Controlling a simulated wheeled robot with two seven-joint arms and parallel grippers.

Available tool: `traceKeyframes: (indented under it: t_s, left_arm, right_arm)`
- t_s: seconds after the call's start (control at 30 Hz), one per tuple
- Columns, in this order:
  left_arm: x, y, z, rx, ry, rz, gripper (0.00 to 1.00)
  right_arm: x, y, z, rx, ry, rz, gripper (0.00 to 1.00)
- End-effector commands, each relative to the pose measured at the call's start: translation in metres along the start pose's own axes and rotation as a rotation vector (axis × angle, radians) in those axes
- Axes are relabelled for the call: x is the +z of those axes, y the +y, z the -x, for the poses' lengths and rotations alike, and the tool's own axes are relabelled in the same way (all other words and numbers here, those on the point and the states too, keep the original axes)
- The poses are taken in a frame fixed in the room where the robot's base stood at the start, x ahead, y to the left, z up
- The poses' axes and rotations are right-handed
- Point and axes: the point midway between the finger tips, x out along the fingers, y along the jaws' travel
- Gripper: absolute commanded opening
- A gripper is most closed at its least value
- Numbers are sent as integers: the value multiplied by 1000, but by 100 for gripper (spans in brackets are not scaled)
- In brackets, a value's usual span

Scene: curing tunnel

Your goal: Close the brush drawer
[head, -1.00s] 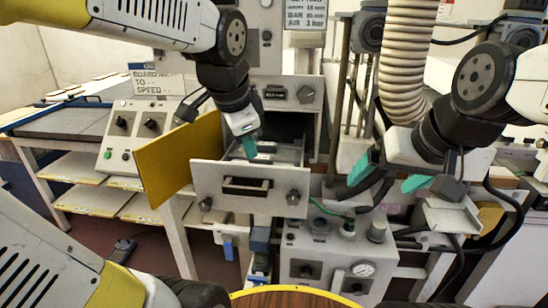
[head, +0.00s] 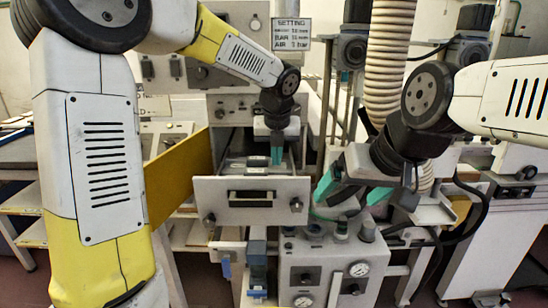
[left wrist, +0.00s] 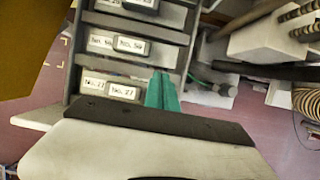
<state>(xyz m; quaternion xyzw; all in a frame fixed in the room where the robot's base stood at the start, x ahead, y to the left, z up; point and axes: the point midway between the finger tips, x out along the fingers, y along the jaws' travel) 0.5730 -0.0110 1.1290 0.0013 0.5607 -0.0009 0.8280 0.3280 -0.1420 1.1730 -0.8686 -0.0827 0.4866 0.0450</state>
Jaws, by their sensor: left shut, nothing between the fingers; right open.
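The brush drawer (head: 215,192) stands pulled out of the grey cabinet. Its grey front has a black handle (head: 252,198) and a knob at each lower corner. My left gripper (head: 277,155) is shut and points down over the open drawer, behind its front panel and toward the right side. I cannot tell whether its green fingertips touch the drawer. In the left wrist view the shut fingers (left wrist: 161,92) are beside rows of small labelled blocks (left wrist: 115,90) in the drawer. My right gripper (head: 350,190) is open and empty, right of the drawer front.
A yellow panel (head: 178,178) stands open at the drawer's left. A grey box with gauges (head: 325,270) sits below and to the right. A ribbed hose (head: 388,60) hangs at the right behind my right arm. Shelves (head: 25,200) stand at the far left.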

Motion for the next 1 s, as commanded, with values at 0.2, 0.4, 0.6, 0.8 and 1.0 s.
traceKeyframes:
  t_s: [0.2,0.4,0.6,0.8,1.0]
  left_arm:
    - [-2,0,-49,1,4,-1,0]
    - [8,0,-82,-1,0,4,0]
    - [31,0,-89,0,-1,3,0]
    - [37,1,-92,1,0,3,0]
    - [37,1,-91,0,0,3,0]
  right_arm:
    - [0,0,0,0,0,0,89]
    - [0,0,0,0,0,0,89]
    - [0,0,0,0,0,0,89]
    - [0,0,0,0,0,0,89]
    - [0,0,0,0,0,0,89]
